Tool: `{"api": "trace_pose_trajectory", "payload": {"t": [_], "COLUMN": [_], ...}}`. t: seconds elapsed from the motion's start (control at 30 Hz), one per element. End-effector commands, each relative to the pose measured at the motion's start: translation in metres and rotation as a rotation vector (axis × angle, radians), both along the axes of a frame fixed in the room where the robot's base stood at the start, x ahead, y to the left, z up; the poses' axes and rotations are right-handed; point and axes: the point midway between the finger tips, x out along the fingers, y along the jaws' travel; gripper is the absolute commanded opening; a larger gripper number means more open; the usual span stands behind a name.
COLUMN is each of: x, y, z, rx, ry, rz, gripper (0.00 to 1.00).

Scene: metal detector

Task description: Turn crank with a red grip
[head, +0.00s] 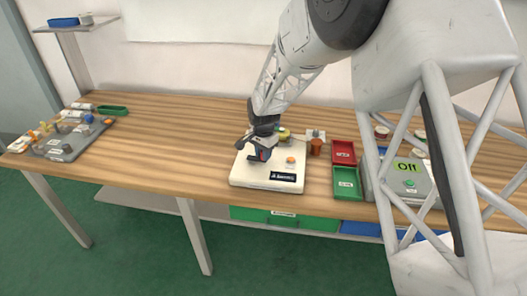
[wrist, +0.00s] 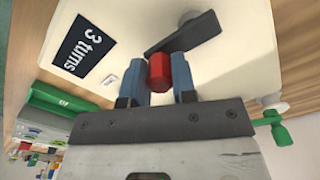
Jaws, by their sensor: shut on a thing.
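The crank's red grip (wrist: 158,72) is in the wrist view between the two blue fingertips of my gripper (wrist: 158,76), which is shut on it. The dark crank arm (wrist: 185,33) runs from the grip up and right towards a pale hub at the top edge. The crank is on a cream box (wrist: 235,70) with a black "3 turns" label (wrist: 85,48). In the head view my gripper (head: 261,152) is over the left part of this cream box (head: 250,181). There my gripper mostly hides the crank.
An orange button (head: 290,160) is on the box's right side. A green-handled crank (wrist: 280,130) stands beside the box. A red tray (head: 343,146) and a green tray (head: 347,196) lie to the right, near a grey "Off" device (head: 424,182).

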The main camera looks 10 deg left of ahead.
Motion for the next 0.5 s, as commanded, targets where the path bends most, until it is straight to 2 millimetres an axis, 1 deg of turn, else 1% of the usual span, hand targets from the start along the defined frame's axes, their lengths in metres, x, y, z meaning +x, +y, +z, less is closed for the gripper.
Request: {"api": "trace_pose_trajectory", "payload": {"t": [0.2,0.5], "x": [-0.008,-0.014], "y": [0.001,0.004], "z": [0.001,0.001], "rx": [0.0,0.0], "ry": [0.0,-0.001], "rz": [-0.186,-0.355], "gripper": [0.02,0.01]}}
